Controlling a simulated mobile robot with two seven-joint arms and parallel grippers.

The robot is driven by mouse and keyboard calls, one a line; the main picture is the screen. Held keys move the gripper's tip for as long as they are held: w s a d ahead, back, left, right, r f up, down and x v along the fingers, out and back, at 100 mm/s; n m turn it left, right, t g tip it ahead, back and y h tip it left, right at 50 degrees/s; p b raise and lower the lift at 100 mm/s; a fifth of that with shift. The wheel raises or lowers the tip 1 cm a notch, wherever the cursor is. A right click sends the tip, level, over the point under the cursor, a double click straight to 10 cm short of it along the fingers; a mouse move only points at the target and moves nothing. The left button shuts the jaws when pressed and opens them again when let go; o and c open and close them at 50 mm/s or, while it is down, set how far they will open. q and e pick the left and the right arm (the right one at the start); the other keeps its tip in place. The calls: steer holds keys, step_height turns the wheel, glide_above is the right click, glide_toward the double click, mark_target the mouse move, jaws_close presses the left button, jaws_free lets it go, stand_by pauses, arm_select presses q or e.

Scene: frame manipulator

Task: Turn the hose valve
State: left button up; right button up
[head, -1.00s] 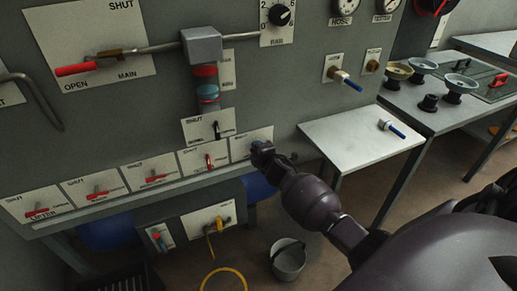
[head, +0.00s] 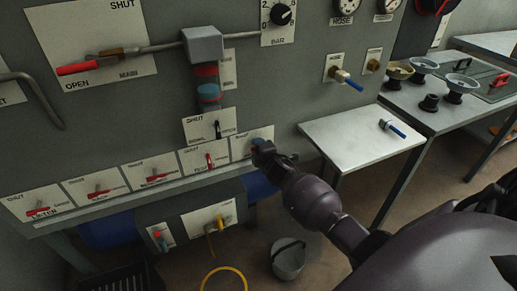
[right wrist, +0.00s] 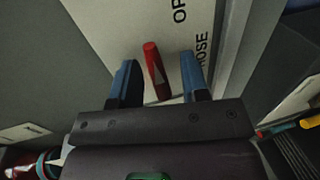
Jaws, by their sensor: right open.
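The hose valve's red handle (right wrist: 154,66) shows in the right wrist view, in front of a white plate (right wrist: 180,25) with the letters "OP" and "HOSE". My right gripper (right wrist: 158,80) is open, with one blue finger on each side of the handle. Gaps show between the handle and both fingers, the wider one on the right. In the head view my right gripper (head: 259,146) is at the rightmost plate (head: 239,148) of the lower row and hides that plate's handle. My left gripper is not in view.
Several similar plates with red handles, such as one (head: 210,160) just left, line the panel's lower edge. A metal side table (head: 362,138) stands to the right. A grey bucket (head: 289,262) and a yellow hose (head: 224,272) are on the floor below.

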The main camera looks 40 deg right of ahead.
steer(key=p+v, duration=0.2)
steer(key=v, duration=0.8)
steer(key=shift+s, duration=0.25)
steer(key=shift+a, duration=0.1)
steer(key=shift+r, duration=0.1)
